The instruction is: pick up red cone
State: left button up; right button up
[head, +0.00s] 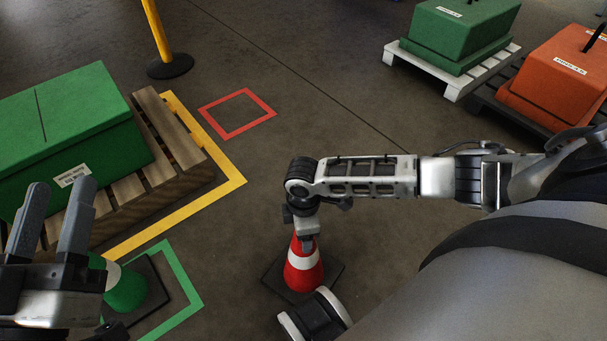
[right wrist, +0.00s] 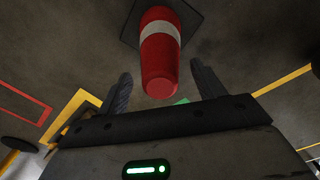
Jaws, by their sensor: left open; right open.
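The red cone (head: 304,272) with a white band stands upright on a dark square base on the floor in the head view. My right gripper (head: 306,240) is over its top and hides the tip. In the right wrist view the red cone (right wrist: 160,62) shows with its tip towards me, between the two spread fingers of the right gripper (right wrist: 162,82). A gap shows on both sides, and neither finger visibly touches it. My left gripper (head: 60,190) is open and empty at the left edge, in front of a green cone (head: 127,292).
A green block (head: 70,125) sits on a wooden pallet (head: 175,150) inside a yellow floor outline. An empty red square outline (head: 238,113) lies behind. A yellow post (head: 158,30) stands further back. Green and orange weights (head: 560,75) sit on pallets at upper right.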

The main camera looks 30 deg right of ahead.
grip_shut()
jog(key=shift+r, duration=0.1)
